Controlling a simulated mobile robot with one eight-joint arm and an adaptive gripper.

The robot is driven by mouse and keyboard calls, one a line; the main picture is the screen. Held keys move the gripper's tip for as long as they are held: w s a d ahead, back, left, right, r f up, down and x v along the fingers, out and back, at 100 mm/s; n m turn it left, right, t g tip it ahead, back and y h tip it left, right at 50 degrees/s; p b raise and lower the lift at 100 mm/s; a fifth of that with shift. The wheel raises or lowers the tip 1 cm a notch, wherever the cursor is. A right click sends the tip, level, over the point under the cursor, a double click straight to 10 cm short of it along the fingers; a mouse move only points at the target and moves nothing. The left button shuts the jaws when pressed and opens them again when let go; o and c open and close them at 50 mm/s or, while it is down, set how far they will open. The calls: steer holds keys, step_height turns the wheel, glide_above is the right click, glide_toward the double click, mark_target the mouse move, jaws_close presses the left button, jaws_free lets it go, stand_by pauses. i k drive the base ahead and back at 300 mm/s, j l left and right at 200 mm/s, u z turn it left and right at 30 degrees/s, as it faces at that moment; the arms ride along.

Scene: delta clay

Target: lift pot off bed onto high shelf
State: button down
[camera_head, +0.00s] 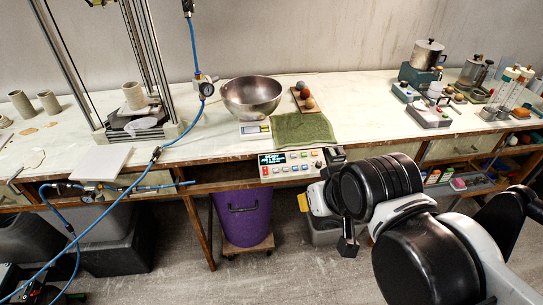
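A pale grey clay pot (134,96), like a small open cylinder, stands upright on the bed (137,130) of a tall metal-framed printer at the left of the bench. My gripper (328,197) is at the bench's front edge, right of centre and far from the pot. It is seen from behind, with black finger parts spread above and below the wrist. It looks open, and I see nothing held. The wrist hides its middle. I see no high shelf in this view.
Two similar cups (21,104) stand at the far left. A blue hose (191,50) with a gauge crosses right of the printer. A steel bowl (252,96) on a scale, a green towel (303,128) and a control panel (290,165) lie between gripper and printer. A purple bin (243,215) stands below.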

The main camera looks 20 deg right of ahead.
mark_target(134, 96)
steer(key=i+j, duration=0.2)
steer(key=j, duration=0.15)
steer(key=i+j, duration=0.2)
steer(key=j, duration=0.2)
steer(key=i+j+z, duration=0.1)
steer(key=j, duration=0.25)
steer(key=i+j, duration=0.25)
steer(key=j+z, duration=0.05)
steer(key=j, duration=0.05)
